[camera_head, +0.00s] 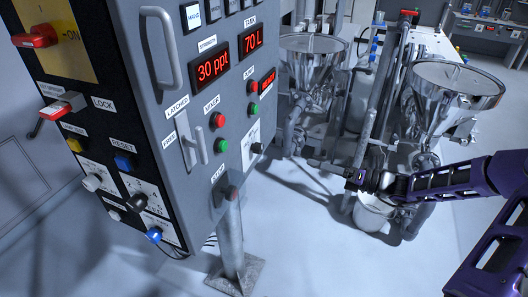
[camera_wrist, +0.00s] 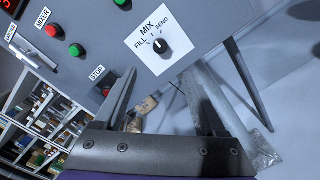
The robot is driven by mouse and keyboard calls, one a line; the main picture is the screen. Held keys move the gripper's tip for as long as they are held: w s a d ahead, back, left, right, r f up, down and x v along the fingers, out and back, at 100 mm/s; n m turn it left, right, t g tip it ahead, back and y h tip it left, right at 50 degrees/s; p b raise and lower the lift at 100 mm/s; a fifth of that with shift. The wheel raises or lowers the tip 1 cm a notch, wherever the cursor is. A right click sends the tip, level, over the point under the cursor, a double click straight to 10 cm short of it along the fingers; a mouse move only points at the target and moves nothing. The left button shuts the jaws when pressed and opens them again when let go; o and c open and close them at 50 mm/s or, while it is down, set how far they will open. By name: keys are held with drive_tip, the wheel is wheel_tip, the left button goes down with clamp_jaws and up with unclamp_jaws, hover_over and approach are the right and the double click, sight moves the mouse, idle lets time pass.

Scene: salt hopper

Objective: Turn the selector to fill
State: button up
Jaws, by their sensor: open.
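The selector (camera_wrist: 161,46) is a small black knob on a white plate marked FILL, MIX and SEND, on the grey panel in the upper middle of the wrist view. Its pointer is too small to read surely. In the head view the selector (camera_head: 257,148) sits low at the right edge of the panel face, seen at a steep angle. My gripper (camera_wrist: 163,82) is open and empty, its two fingers apart below the selector in the wrist view. In the head view my gripper (camera_head: 335,170) is right of the panel, apart from the knob.
The grey control cabinet (camera_head: 190,115) carries red and green buttons, displays and handles; a STOP button (camera_head: 231,193) sits at its lower right edge. A metal post (camera_head: 230,240) stands beneath it. Steel hoppers (camera_head: 440,95) and pipes stand behind my arm. Shelves (camera_wrist: 45,125) show at left in the wrist view.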

sight(262, 149)
drive_tip(key=x, duration=1.6)
drive_tip(key=shift+a, duration=0.2)
clamp_jaws()
